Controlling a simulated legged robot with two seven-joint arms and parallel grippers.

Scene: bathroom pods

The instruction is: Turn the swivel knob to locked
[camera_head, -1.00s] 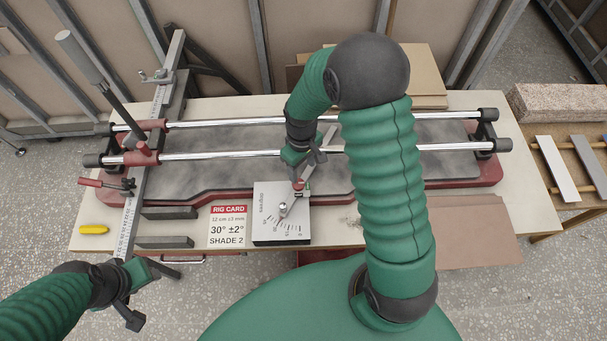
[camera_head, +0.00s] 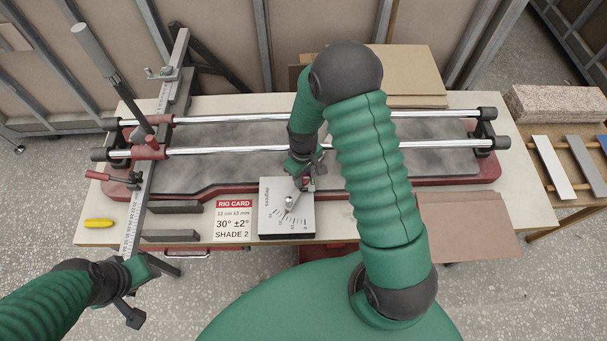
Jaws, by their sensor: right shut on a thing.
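A white degree plate (camera_head: 274,222) with a printed scale lies at the front edge of the bench. A silver knob (camera_head: 289,202) sits on it, and a thin pointer arm runs from it up and right to a small red part (camera_head: 306,183). I cannot tell which part is the swivel knob, and no locked mark is readable. My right gripper (camera_head: 307,177) reaches down from above and is shut at the red part; its fingers partly hide what they hold. My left gripper (camera_head: 152,290) appears open and empty off the front left of the bench, near the ruler's lower end.
A rig card (camera_head: 233,221) reading 30° ±2° lies left of the plate. Two steel rails (camera_head: 400,147) cross the grey bed behind it. A red-handled lever (camera_head: 105,177), a ruler bar (camera_head: 134,222) and a yellow object (camera_head: 98,223) are at left. Brown boards (camera_head: 465,225) lie at right.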

